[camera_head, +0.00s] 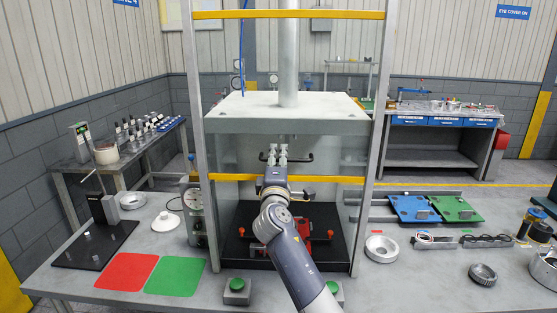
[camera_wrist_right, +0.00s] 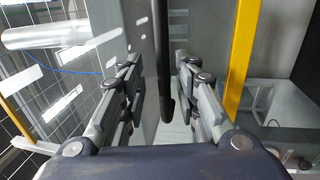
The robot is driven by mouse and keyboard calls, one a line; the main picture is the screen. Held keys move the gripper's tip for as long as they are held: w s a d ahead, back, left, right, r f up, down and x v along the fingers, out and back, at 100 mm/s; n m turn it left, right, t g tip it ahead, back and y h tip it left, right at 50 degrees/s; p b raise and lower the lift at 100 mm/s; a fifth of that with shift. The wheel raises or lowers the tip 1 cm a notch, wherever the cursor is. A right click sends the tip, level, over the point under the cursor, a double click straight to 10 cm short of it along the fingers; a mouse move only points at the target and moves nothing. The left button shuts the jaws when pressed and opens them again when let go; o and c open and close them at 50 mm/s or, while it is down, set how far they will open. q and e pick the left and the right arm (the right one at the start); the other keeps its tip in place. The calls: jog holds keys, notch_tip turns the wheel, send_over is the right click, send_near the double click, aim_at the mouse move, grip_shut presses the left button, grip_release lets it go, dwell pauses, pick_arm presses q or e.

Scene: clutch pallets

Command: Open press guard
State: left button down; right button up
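The press (camera_head: 290,107) stands in the middle of the bench. A clear guard panel (camera_head: 235,152) with a yellow bar (camera_head: 338,180) covers its front. The guard's black handle (camera_head: 300,157) runs across in the head view. My right gripper (camera_head: 278,153) is at the handle, in front of the guard. In the right wrist view, the handle (camera_wrist_right: 163,62) is a dark bar between the two fingers of my right gripper (camera_wrist_right: 162,88). Gaps show on both sides, so the gripper is open around it. My arm hides part of the press interior. My left gripper is out of view.
Tall metal posts (camera_head: 375,140) flank the press. Red (camera_head: 126,271) and green (camera_head: 175,276) mats lie at front left, by a black board (camera_head: 95,247). A metal ring (camera_head: 381,248) and blue and green trays (camera_head: 413,208) lie right. A green button box (camera_head: 237,290) stands in front.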

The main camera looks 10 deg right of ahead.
jog(key=shift+f, duration=0.1)
jog(key=shift+s+f, duration=0.1)
jog(key=shift+s, duration=0.05)
jog(key=v, duration=1.1)
jog(key=shift+s+a, duration=0.15)
jog(key=shift+s, duration=0.2)
